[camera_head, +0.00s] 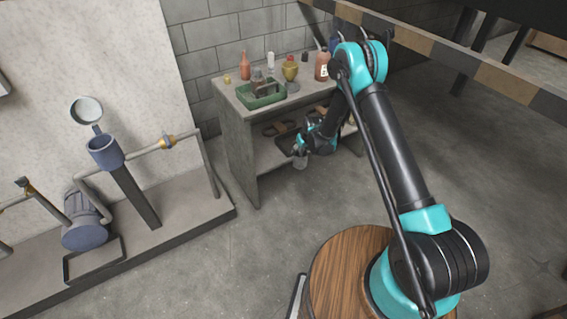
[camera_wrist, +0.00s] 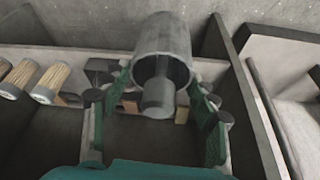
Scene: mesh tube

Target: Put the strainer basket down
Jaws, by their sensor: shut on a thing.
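The strainer basket (camera_wrist: 165,45) is a grey round cup with a narrower cylinder in its middle. It shows large at the upper centre of the wrist view. My gripper (camera_wrist: 157,100) has its green, dark-padded fingers on either side of it and is shut on it. In the head view my gripper (camera_head: 303,148) is low at the front of the grey workbench, by the lower shelf. A small pale shape just below it looks like the basket (camera_head: 300,162). Whether the basket touches any surface cannot be told.
The workbench (camera_head: 237,140) has a green tray (camera_head: 262,101) and several bottles on top. Brown items (camera_head: 275,128) lie on its lower shelf. A pump with a blue open housing (camera_head: 105,152) stands on a plinth at left. The floor (camera_head: 220,265) between is clear.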

